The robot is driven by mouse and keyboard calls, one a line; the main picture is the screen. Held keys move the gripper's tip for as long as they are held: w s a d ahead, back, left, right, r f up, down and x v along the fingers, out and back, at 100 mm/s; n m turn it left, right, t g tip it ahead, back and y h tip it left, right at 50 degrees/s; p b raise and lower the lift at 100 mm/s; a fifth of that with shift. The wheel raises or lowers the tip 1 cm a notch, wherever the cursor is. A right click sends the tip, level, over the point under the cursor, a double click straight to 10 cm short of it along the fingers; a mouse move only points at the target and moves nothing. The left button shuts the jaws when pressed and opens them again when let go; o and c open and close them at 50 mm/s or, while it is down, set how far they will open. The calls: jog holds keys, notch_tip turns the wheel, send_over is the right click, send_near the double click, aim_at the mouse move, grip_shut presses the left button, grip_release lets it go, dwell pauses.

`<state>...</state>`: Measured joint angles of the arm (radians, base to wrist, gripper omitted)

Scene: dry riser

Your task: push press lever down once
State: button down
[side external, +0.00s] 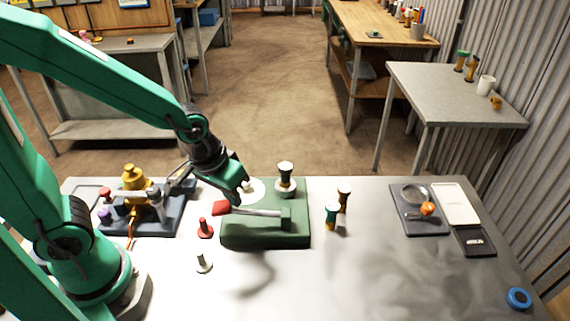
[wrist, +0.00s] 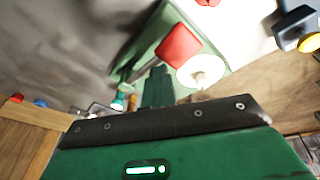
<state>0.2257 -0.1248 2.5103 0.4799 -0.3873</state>
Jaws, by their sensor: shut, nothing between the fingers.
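The press is a dark green block (side external: 265,233) on the grey table. Its metal lever (side external: 255,211) runs out to the left, roughly level, and ends in a red grip (side external: 221,208). The red grip (wrist: 180,45) also shows in the wrist view, above and right of my fingers. My green gripper (side external: 237,198) is shut and empty. It points down close to the lever, just right of the red grip in the side view. I cannot tell whether the fingertips touch the lever.
A white disc (side external: 252,190) and a dark-and-white knobbed post (side external: 285,180) stand on the press's far side. A brass fixture (side external: 135,180) stands further left.

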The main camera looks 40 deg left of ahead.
jog(key=shift+r, duration=0.1)
dwell(0.5)
jog(key=shift+w+d+r, duration=0.2)
jog(key=shift+r, duration=0.45)
jog(key=shift+w+d+r, duration=0.15)
jog(key=shift+d+r, duration=0.05)
jog(key=shift+r, duration=0.5)
jog(key=shift+w+d+r, duration=0.2)
jog(key=shift+r, duration=0.45)
jog(key=shift+r, duration=0.1)
notch_tip(320, 180, up, 5)
send_over(242, 211)
jog(key=w+d, duration=0.1)
jog(key=shift+w+d+f, duration=0.2)
jog(key=shift+a, duration=0.1)
jog(key=s+a+r+m+t, duration=0.1)
jog(key=s+a+r+t, duration=0.1)
jog(key=s+a+r, duration=0.3)
jog(key=shift+s+a+m+y, duration=0.4)
jog(key=shift+s+a, duration=1.55)
jog(key=shift+a, duration=0.05)
